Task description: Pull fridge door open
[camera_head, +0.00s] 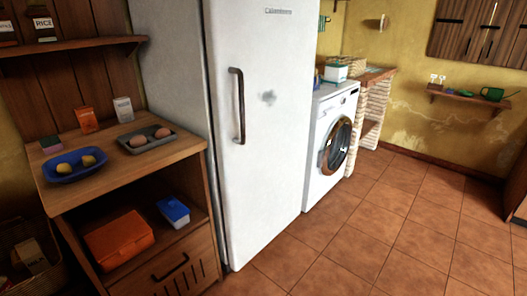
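The white fridge (268,150) stands upright left of the middle in the head view. Its door is closed, as far as the visible edges show. A dark vertical handle (240,106) is fixed near the door's left edge. A dark smudge marks the door to the right of the handle. My gripper is not in view, and nothing touches the handle.
A wooden cabinet (112,165) with a blue bowl, a tray of eggs and boxes adjoins the fridge's left side. A washing machine (332,140) stands to the right. The tiled floor (375,235) in front of the fridge is clear.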

